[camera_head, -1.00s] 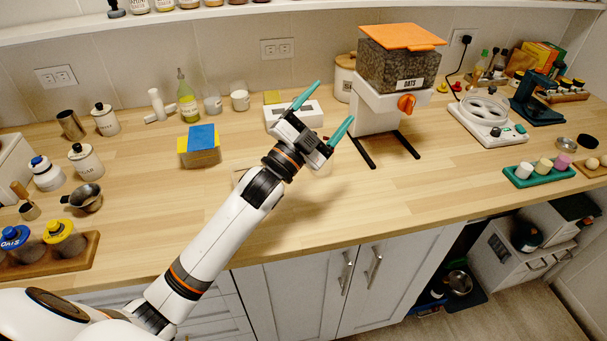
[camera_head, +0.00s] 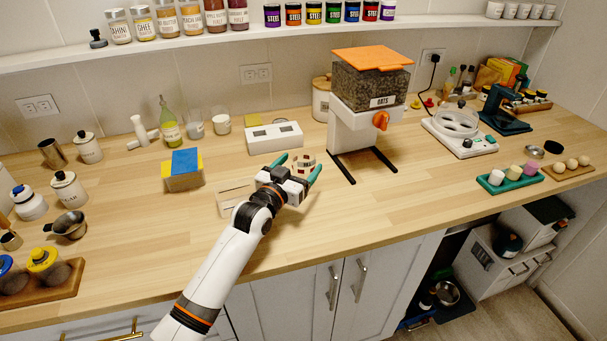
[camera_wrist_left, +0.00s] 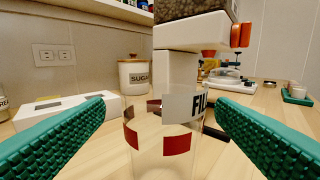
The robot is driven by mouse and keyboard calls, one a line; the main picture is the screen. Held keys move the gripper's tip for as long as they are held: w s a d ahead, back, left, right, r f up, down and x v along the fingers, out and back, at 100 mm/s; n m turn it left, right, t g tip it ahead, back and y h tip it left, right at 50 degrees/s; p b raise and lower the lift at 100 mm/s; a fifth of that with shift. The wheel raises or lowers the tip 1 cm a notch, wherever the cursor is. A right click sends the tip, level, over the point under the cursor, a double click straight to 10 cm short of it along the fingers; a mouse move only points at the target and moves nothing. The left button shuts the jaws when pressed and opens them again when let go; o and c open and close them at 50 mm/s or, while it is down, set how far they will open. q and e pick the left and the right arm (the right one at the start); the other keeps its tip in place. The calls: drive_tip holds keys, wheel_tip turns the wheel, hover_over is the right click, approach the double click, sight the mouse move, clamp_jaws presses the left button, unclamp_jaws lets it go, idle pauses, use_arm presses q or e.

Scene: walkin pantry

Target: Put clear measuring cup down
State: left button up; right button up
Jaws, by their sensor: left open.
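The clear measuring cup (camera_wrist_left: 162,140) stands upright on the wooden counter, with red marks and a white label starting "FIL". In the head view the cup (camera_head: 303,164) shows just beyond my left gripper's fingers, in front of the oats dispenser. My left gripper (camera_head: 301,170) is open, its teal fingers on either side of the cup. In the left wrist view the gripper (camera_wrist_left: 160,135) shows both fingers spread wide, apart from the cup's walls. The cup's base is cut off there. My right gripper is not in view.
The oats dispenser (camera_head: 350,130) with an orange lid stands behind the cup, its dark feet reaching forward. A white box (camera_head: 274,136) is behind left, and a low pale box (camera_head: 235,202) lies beside my wrist. The counter (camera_head: 370,220) to the right is clear.

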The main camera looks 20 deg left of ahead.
sight(309, 155)
use_arm(q)
drive_tip(key=w, duration=0.2)
drive_tip(key=w+d, duration=0.1)
drive_tip(key=w, duration=0.1)
drive_tip(key=shift+w+p, duration=0.15)
drive_tip(key=shift+p, duration=0.15)
drive_tip(key=c, duration=1.1)
drive_tip(key=shift+r, duration=0.15)
drive_tip(key=shift+c, duration=0.2)
